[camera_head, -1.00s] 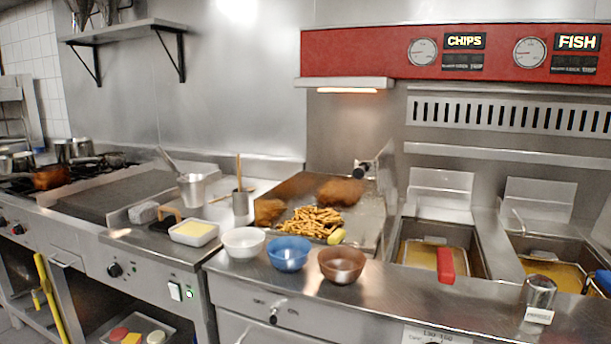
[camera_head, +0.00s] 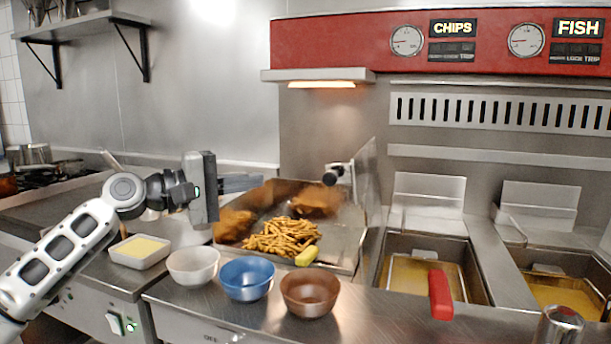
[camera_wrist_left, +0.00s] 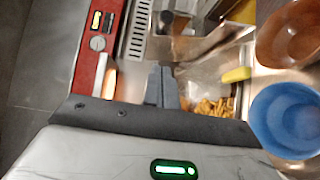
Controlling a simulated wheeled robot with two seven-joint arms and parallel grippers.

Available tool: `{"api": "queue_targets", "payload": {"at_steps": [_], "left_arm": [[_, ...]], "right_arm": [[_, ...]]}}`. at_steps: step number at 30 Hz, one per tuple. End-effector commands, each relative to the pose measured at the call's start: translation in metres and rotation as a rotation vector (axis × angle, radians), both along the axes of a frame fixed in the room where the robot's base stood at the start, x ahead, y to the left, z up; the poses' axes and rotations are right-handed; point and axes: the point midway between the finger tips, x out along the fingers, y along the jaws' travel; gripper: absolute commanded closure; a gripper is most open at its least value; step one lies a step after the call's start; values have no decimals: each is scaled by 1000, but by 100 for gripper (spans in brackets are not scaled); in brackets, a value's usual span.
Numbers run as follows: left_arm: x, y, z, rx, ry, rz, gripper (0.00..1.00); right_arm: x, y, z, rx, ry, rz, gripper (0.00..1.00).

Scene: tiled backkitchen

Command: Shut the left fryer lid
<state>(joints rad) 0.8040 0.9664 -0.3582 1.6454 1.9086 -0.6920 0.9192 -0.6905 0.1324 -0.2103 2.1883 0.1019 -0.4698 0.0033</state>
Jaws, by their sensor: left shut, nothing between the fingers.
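The left fryer lid (camera_head: 428,190) is a pale metal panel standing raised at the back of the left fryer (camera_head: 383,280). The fryer is open, with golden oil and a basket whose red handle (camera_head: 440,295) sticks out at the front. My left gripper (camera_head: 258,182) reaches in from the left above the chip tray, well to the left of the lid and not touching it. Its fingers are shut and empty; they also show in the left wrist view (camera_wrist_left: 166,72). My right gripper is not in view.
Chips and fried pieces lie in the metal tray (camera_head: 345,262), with a metal panel (camera_head: 366,195) at its right side. White (camera_head: 193,266), blue (camera_head: 247,279) and brown (camera_head: 310,293) bowls stand in front. A second open fryer with a raised lid (camera_head: 540,203) is at the right.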

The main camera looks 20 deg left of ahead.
Motion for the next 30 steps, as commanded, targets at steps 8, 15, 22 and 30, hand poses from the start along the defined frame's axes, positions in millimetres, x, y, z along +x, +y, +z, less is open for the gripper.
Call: {"api": "queue_targets", "payload": {"at_steps": [8,15,22,30], "left_arm": [[44,-44,3,-1,-2,-2,100],[49,-76,1,4,-2,0,100],[49,-87,-2,2,-2,1,100],[49,-86,-2,2,-2,1,100]], "right_arm": [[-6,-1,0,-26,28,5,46],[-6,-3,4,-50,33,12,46],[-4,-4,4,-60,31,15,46],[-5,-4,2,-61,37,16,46]]}}
